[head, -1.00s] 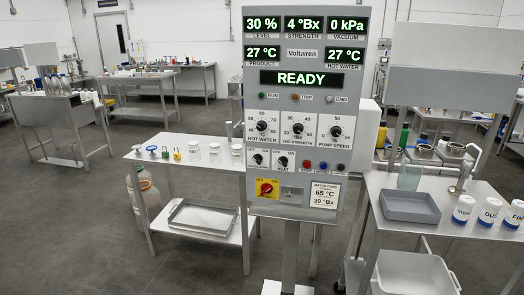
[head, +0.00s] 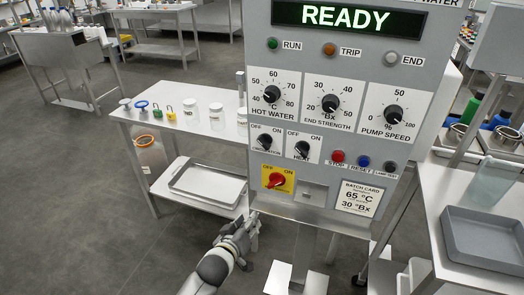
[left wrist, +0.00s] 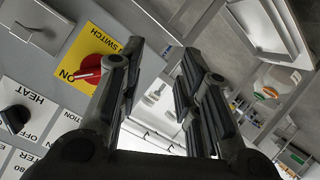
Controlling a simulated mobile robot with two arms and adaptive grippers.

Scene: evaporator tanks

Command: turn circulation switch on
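The circulation switch (head: 265,141) is a small black knob on a white plate marked OFF and ON, on the grey control panel (head: 384,165). Its label is partly readable and its pointer is too small to read surely. The similar HEAT knob (head: 302,148) is right of it; in the left wrist view it shows (left wrist: 14,118) at the left edge. The red main switch (head: 276,181) on a yellow plate is below. My left gripper (head: 252,220) is below and left of the panel, apart from it. In the left wrist view its fingers (left wrist: 163,50) are spread and empty. My right gripper is not in view.
Stop, reset and lamp-test buttons (head: 363,162) are right of the knobs, above the batch card (head: 361,198). A ledge runs along the panel's bottom. A steel table (head: 180,110) with jars and locks stands left; a table with a grey tray (head: 482,237) stands right.

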